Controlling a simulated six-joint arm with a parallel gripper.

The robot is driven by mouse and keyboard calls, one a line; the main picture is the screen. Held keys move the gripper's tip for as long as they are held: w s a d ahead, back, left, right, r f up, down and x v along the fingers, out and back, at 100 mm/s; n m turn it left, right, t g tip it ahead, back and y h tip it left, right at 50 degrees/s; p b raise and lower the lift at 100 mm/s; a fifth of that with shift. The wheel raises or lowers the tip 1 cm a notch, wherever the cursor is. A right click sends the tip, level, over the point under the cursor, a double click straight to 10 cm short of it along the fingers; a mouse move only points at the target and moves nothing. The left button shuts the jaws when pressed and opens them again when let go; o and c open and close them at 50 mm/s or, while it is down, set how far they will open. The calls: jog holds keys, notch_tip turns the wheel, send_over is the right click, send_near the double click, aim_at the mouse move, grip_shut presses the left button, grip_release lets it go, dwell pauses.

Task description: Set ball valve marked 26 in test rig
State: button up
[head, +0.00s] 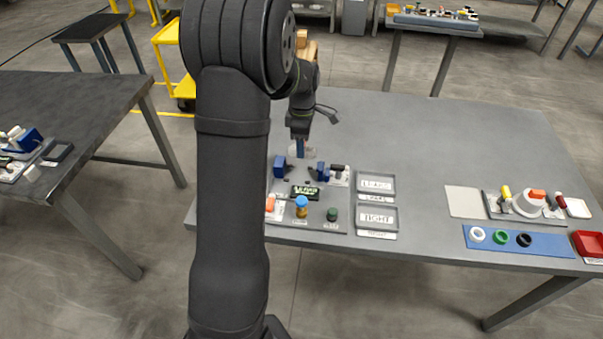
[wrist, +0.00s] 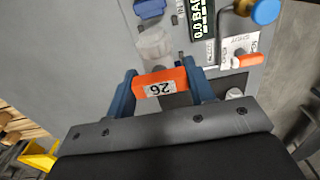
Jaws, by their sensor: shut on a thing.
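My gripper (head: 303,152) reaches down over the back of the test rig (head: 345,222) in the head view. In the wrist view its two blue fingers (wrist: 163,88) are shut on the orange part of the ball valve marked 26 (wrist: 163,83); the white label with the number faces the camera. A pale, translucent piece (wrist: 155,44) shows just beyond the orange part; I cannot tell whether it belongs to the valve or to the rig. Blue blocks (head: 280,167) stand on the rig, with a display (wrist: 201,20) in front. Contact between valve and rig is hidden.
A blue-capped brass fitting (head: 301,205), an orange piece (wrist: 247,60) and a green knob (head: 332,214) stand at the rig's front. The table beyond (head: 440,140) is clear.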

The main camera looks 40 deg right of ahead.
jog(key=shift+a+f, duration=0.15)
jog(key=shift+f, duration=3.8)
jog(key=o, duration=1.2)
jog(key=shift+f, duration=0.15)
jog(key=shift+c, duration=0.2)
notch_tip(320, 180, up, 12)
jog(key=shift+r, duration=0.15)
